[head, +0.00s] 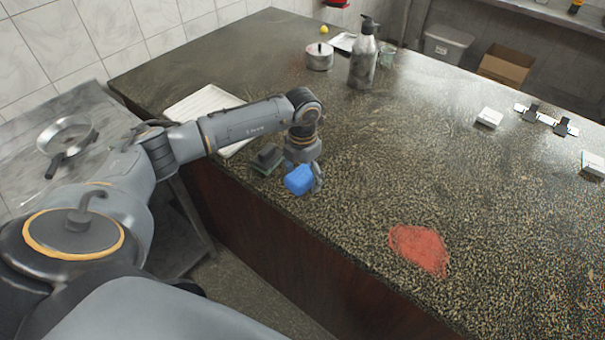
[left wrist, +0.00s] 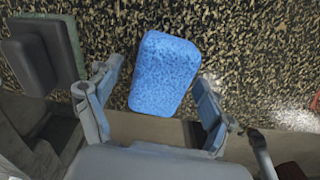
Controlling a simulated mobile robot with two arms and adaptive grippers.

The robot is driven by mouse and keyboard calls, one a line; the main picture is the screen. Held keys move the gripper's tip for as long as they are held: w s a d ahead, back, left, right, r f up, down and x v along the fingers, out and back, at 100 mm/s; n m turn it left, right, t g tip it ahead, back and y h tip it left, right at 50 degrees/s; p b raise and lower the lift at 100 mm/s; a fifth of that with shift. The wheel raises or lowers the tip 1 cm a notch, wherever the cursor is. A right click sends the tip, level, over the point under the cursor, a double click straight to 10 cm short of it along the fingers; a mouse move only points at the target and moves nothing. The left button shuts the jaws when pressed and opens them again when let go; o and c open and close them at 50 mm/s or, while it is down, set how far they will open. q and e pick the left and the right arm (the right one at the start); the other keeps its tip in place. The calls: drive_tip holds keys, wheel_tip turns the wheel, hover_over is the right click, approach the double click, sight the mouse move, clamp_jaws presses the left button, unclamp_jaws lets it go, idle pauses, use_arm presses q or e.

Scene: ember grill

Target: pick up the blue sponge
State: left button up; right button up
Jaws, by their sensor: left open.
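The blue sponge (head: 299,180) lies on the speckled countertop near its front edge. It also shows in the left wrist view (left wrist: 163,73), as a rounded block lying slightly tilted between the fingers. My left gripper (head: 304,182) is over the sponge and partly hides it in the head view. In the left wrist view the left gripper (left wrist: 155,92) is open, one finger on each side of the sponge, with a gap on the left side. Whether the right finger touches it I cannot tell. My right gripper is not in view.
A dark-handled scrubber with a green pad (head: 268,158) sits just left of the sponge. A white tray (head: 203,104) lies behind my left arm. A red patch (head: 419,248) is at the right front. A pump bottle (head: 363,58) and a pot (head: 319,57) stand farther back. The counter's middle is clear.

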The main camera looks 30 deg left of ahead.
use_arm(q)
drive_tip(key=shift+f, duration=0.15)
drive_tip(key=shift+c, duration=0.2)
drive_tip(key=c, duration=1)
drive_tip(key=shift+c, duration=0.2)
drive_tip(key=shift+w+r, duration=0.1)
drive_tip(key=shift+r, duration=0.5)
drive_tip(key=s+r+b, duration=0.6)
drive_tip(key=s+r, duration=0.6)
drive_tip(key=s, duration=0.2)
